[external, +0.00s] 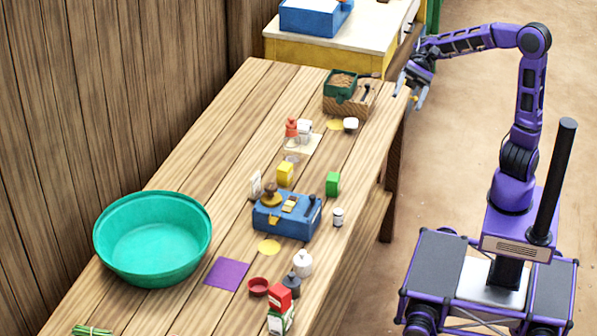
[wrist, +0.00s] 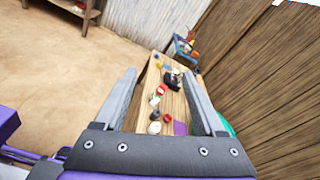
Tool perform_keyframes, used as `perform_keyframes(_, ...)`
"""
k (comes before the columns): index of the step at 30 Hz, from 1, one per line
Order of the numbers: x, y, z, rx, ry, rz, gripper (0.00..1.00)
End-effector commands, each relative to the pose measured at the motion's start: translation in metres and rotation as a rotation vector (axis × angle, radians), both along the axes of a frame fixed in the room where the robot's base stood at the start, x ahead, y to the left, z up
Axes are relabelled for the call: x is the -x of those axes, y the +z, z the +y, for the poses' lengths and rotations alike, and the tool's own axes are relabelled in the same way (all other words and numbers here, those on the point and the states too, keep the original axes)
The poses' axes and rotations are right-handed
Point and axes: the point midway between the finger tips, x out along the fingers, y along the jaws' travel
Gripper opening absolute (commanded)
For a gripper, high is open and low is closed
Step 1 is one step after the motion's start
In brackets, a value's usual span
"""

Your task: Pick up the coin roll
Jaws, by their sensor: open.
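My gripper (external: 414,92) is open and empty, in the air beside the far right corner of the wooden table (external: 225,125). In the wrist view, its two fingers stand wide apart (wrist: 160,80) with the table between and below them. I cannot pick out the coin roll for certain. A blue box (external: 285,222) mid-table holds a brown knobbed piece (external: 271,194) and small tan pieces (external: 290,205), too small to identify. A small white-and-grey cylinder (external: 338,217) stands right of the box. My gripper is well away from all of these.
A large teal basin (external: 153,240) and a purple cloth (external: 227,273) lie at the near left. Green (external: 333,184) and yellow (external: 285,174) blocks stand behind the blue box. Red and white containers (external: 280,310) crowd the near edge. A wooden crate (external: 363,103) stands near my gripper. A plank wall bounds the left.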

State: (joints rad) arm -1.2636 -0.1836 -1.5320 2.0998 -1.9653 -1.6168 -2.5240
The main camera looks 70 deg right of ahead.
Motion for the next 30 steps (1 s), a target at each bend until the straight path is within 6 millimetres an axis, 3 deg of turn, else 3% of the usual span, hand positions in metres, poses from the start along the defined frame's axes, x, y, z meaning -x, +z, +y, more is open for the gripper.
perform_keyframes(11,-0.034,-0.033,0.023,0.077,-0.200,0.357,0.71)
perform_keyframes(17,-0.064,-0.067,0.033,0.078,-0.389,0.653,0.71)
perform_keyframes(23,-0.113,-0.137,0.033,-0.012,-0.708,1.151,0.71)
perform_keyframes(30,-0.156,-0.247,0.011,-0.301,-1.106,1.806,0.71)
